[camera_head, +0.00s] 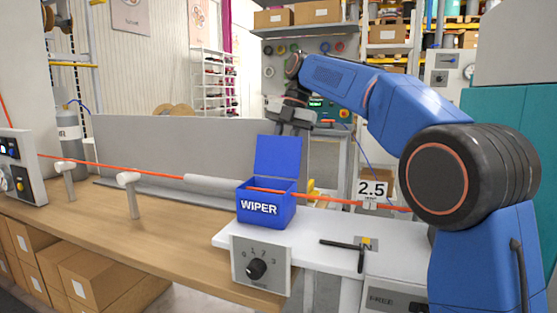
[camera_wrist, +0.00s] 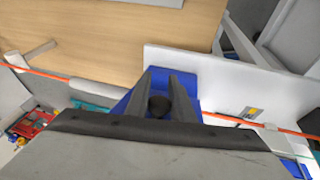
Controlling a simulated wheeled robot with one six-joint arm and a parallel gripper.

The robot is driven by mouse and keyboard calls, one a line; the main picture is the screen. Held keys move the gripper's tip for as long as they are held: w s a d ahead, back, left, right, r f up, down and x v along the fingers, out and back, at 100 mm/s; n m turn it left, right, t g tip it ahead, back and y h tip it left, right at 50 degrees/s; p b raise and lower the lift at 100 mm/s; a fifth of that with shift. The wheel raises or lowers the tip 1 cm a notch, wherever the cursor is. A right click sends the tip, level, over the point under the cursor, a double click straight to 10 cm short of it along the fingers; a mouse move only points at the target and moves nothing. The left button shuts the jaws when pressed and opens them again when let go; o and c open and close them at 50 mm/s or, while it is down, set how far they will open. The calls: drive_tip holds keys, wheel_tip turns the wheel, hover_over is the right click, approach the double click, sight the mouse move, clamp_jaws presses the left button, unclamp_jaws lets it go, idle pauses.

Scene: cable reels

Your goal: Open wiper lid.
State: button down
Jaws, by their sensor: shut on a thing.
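The blue WIPER box (camera_head: 262,207) sits on the white bench end, with the orange cable passing through it. Its blue lid (camera_head: 278,156) stands raised, roughly upright, at the box's back edge. My gripper (camera_head: 290,126) is at the lid's top edge, its fingertips partly hidden behind the lid. In the wrist view my gripper (camera_wrist: 161,88) has its two dark fingers either side of a black knob (camera_wrist: 158,106), with blue lid and box surfaces around them. It is shut on the lid's knob.
The orange cable (camera_head: 98,166) runs along the wooden bench over white posts (camera_head: 131,194). A dial panel (camera_head: 260,265) is below the box. A black T-handle (camera_head: 350,246) and a 2.5 sign (camera_head: 372,189) are to its right. A grey panel (camera_head: 170,142) stands behind.

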drive_tip(key=shift+f, duration=0.1)
drive_tip(key=c, duration=1.5)
unclamp_jaws()
drive_tip(key=shift+c, duration=0.2)
drive_tip(key=shift+s, duration=0.1)
